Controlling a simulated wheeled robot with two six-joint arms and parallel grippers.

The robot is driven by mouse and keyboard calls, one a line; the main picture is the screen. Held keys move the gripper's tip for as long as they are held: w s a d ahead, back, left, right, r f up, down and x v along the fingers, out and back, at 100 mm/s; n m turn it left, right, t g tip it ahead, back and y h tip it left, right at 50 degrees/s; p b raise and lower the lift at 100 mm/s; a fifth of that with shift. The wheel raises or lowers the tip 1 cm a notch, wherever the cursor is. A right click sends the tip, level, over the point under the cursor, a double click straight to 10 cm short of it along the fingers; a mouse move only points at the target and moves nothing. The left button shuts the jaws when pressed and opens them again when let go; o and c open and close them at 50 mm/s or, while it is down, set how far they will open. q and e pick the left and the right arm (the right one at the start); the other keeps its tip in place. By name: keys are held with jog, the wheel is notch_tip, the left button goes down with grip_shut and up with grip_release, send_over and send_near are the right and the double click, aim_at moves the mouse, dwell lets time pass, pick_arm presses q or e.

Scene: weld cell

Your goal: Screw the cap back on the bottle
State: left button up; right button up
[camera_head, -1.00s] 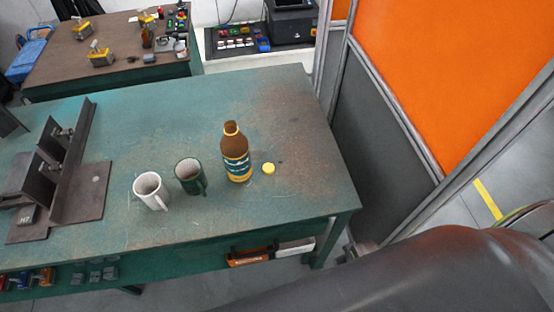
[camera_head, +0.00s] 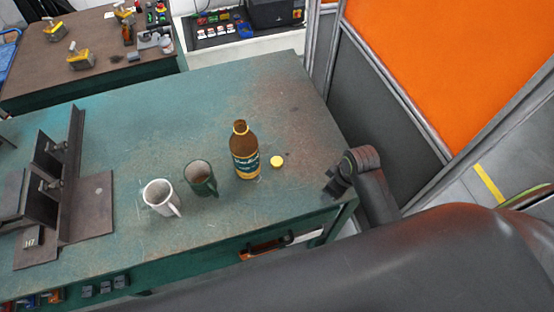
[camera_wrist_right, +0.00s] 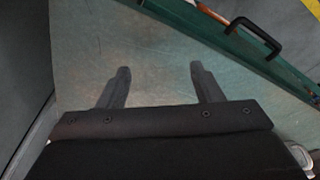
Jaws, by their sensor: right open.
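A brown bottle (camera_head: 244,148) with a dark label and yellow bands stands upright on the green table (camera_head: 150,110). A small yellow cap (camera_head: 277,161) lies on the table just to the right of the bottle, apart from it. My right gripper (camera_head: 332,186) is at the table's right edge, to the right of and nearer than the cap. In the right wrist view my right gripper (camera_wrist_right: 158,72) shows two fingers spread apart with nothing between them. The bottle and cap are not in the wrist view. My left gripper is not in view.
A white mug (camera_head: 160,198) and a dark green mug (camera_head: 200,178) stand left of the bottle. A steel fixture (camera_head: 88,205) sits on the table's left. An orange and grey partition (camera_head: 385,120) borders the right side. The table behind the bottle is clear.

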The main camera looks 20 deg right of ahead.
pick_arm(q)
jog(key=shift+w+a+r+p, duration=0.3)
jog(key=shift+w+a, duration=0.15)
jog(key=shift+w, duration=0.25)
pick_arm(e)
jog(key=w+a+r+n+g+y, duration=0.1)
jog(key=w+a+r+n, duration=0.2)
jog(key=w+r+n, duration=0.2)
jog(key=w+a+r+n+g+y, duration=0.1)
jog(key=w+a+r+n, duration=0.3)
jog(key=w+r, duration=0.5)
jog(key=n, duration=0.2)
jog(key=shift+w+r+n, duration=0.3)
jog(key=shift+w+r, duration=0.05)
jog(key=shift+w, duration=0.05)
jog(key=b, duration=0.4)
send_near(277, 162)
jog(key=shift+d+p+x, duration=0.25)
jog(key=shift+p+x, duration=0.5)
jog(key=shift+x, duration=0.3)
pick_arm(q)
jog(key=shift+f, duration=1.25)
pick_arm(e)
jog(key=shift+w+a+f, duration=0.1)
jog(key=shift+f, duration=0.45)
